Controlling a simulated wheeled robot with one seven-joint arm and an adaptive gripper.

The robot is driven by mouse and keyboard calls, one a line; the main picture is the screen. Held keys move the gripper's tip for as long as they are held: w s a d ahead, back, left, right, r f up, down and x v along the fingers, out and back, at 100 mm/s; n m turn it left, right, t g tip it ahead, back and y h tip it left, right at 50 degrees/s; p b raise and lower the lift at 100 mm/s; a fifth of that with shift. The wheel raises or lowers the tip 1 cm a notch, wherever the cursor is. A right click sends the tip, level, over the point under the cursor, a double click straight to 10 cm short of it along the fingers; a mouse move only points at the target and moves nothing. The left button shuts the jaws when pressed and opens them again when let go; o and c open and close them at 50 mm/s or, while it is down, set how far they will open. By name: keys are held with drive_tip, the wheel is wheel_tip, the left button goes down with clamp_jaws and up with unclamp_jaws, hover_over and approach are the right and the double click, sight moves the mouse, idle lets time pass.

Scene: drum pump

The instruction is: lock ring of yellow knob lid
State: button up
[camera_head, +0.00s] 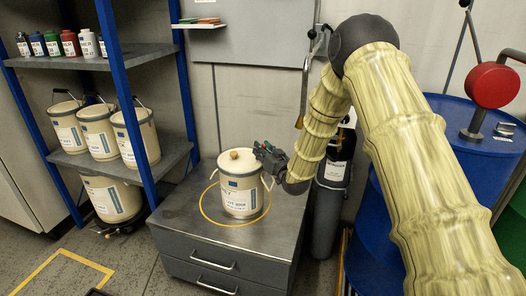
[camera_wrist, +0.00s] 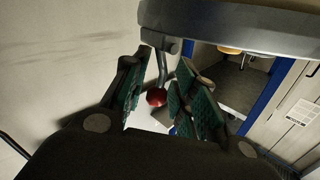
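A cream bucket (camera_head: 240,198) stands upright on a grey cabinet, inside a yellow ring marking. Its pale lid carries a yellowish knob (camera_head: 235,155) in the middle. My gripper (camera_head: 262,149) is at the right edge of the lid, at rim height. In the wrist view my gripper (camera_wrist: 164,75) is open, its green-padded fingers apart. A dark lever with a red ball end (camera_wrist: 156,97) shows between the fingers, with a gap visible around the ball. A grey curved band (camera_wrist: 240,25) crosses the top of that view, where the lever meets it; I cannot tell its full shape.
A blue-post shelf (camera_head: 172,148) at left holds several similar buckets and small bottles. A dark cylinder (camera_head: 327,205) stands right of the cabinet (camera_head: 232,258). Blue drums (camera_head: 460,140) and a red disc (camera_head: 495,85) are at right. The cabinet top around the bucket is clear.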

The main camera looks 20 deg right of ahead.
clamp_jaws()
drive_tip(key=shift+w+a+r+n+g+p, duration=0.15)
drive_tip(key=shift+n+g+p, duration=0.2)
drive_tip(key=shift+p, duration=0.2)
idle(0.4)
drive_tip(key=shift+a+n+g+h+p, duration=0.35)
drive_tip(key=shift+n+p, duration=0.4)
drive_tip(key=shift+p, duration=0.15)
drive_tip(key=shift+w+a+f+n+g+h+p, duration=0.15)
drive_tip(key=shift+a+f+n+g+h+p, duration=0.1)
drive_tip(key=shift+n+g+p, duration=0.25)
drive_tip(key=shift+w+a+f+n+g+h+p, duration=0.1)
drive_tip(key=shift+a+f+n+g+h+p, duration=0.15)
drive_tip(key=shift+n+g+p, duration=0.25)
drive_tip(key=shift+f, duration=0.1)
